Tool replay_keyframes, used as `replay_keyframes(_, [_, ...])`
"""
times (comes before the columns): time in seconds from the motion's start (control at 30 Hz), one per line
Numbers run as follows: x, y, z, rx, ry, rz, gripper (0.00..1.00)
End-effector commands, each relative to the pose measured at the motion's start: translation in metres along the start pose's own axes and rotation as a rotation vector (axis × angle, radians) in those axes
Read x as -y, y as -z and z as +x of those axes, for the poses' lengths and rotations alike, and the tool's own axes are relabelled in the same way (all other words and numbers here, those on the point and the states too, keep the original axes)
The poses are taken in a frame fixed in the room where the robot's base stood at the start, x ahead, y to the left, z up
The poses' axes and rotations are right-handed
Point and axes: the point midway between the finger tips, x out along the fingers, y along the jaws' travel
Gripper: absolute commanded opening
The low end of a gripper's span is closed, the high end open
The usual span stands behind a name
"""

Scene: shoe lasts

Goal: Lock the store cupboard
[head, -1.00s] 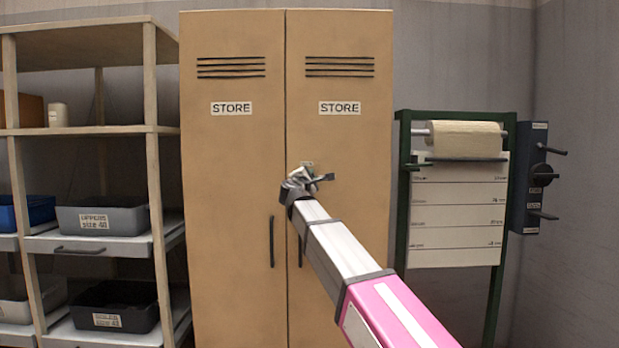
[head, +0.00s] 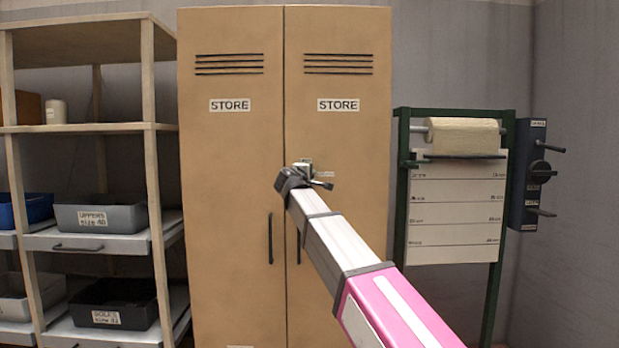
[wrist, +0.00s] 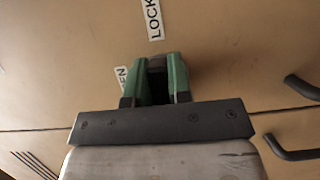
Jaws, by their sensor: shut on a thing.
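The store cupboard (head: 235,165) is tan with two tall doors, each labelled STORE, and both look closed. My gripper (head: 310,181) is at the right door, close to the centre seam and above the door handles. In the wrist view the green fingers of my gripper (wrist: 156,80) are shut on a small dark lock knob (wrist: 156,61), mostly hidden between them. A LOCK label (wrist: 153,18) is just beyond the fingertips. An OPEN label (wrist: 121,77), partly covered by the gripper, is to their left. The knob's exact pointing is hidden.
Dark bar handles (head: 270,238) hang on the doors below my gripper. A wooden shelf rack (head: 150,130) with bins stands left. A green-framed board (head: 403,220) with a paper roll (head: 463,136) and a dark wall box (head: 532,170) are right.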

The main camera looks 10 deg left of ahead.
Motion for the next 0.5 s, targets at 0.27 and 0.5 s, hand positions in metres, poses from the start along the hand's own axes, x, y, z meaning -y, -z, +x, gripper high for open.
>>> replay_keyframes(0.27, [0.001,-0.0002,0.0,0.0,0.004,0.007,0.0])
replay_keyframes(0.5, [0.0008,-0.0002,0.0,0.0,0.003,0.005,0.45])
